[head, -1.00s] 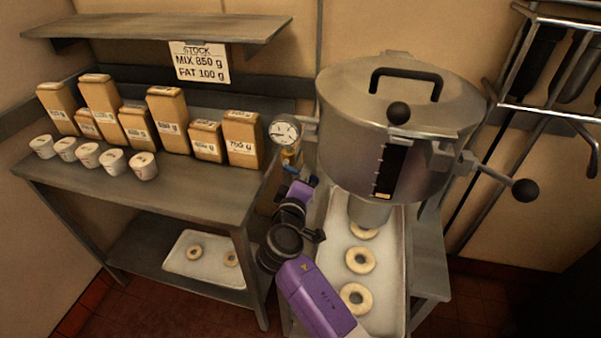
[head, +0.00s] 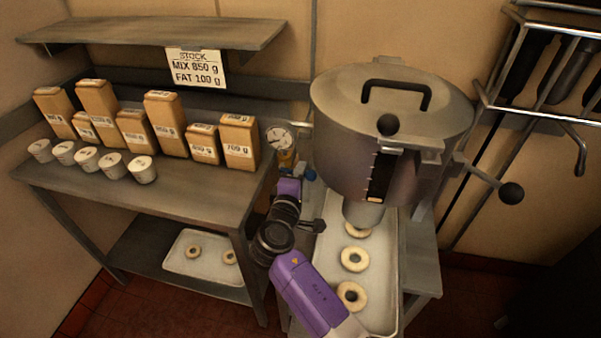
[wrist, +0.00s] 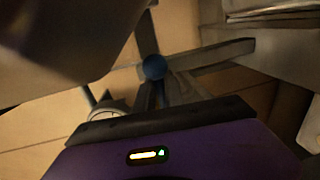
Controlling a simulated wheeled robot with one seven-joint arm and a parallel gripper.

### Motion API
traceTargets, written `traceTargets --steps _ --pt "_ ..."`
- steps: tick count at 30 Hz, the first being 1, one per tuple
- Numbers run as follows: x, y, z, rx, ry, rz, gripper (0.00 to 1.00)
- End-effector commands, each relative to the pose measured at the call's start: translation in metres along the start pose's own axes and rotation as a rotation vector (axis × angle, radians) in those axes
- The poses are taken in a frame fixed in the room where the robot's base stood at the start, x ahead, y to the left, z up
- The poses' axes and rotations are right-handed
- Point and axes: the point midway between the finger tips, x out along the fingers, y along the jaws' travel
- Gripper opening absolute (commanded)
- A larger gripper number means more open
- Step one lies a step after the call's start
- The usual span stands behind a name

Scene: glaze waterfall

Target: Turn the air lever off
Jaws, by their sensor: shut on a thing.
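The air lever's blue knob (head: 310,174) shows just below the pressure gauge (head: 280,138), left of the big lidded hopper (head: 350,120). In the wrist view the round blue knob (wrist: 154,67) is at the middle, at the tips of the fingers. My gripper (head: 296,170) reaches up to it from below, and it also shows in the wrist view (wrist: 162,88). It is shut on the air lever. The lever's stem is mostly hidden by the fingers.
A tray with several dough rings (head: 385,300) lies under the hopper, right of my arm. A steel bench (head: 190,200) with boxes and cups stands at left. A black-knobbed handle (head: 511,193) sticks out right of the hopper.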

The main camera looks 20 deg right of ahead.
Motion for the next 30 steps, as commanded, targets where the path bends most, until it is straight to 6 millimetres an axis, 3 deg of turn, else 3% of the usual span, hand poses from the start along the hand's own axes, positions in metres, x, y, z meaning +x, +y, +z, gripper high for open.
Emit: traceTargets --steps 5,6,9,20,30 --pt "-0.001 0.000 -0.001 -0.003 0.002 0.000 0.00" --pt "-0.001 0.000 -0.001 -0.003 0.002 0.001 0.17" --pt "-0.001 0.000 -0.001 -0.002 0.002 0.001 0.35" --pt "-0.004 0.000 -0.001 0.000 0.002 0.001 0.35" --pt "-0.055 -0.002 -0.002 0.000 0.005 0.001 0.35"
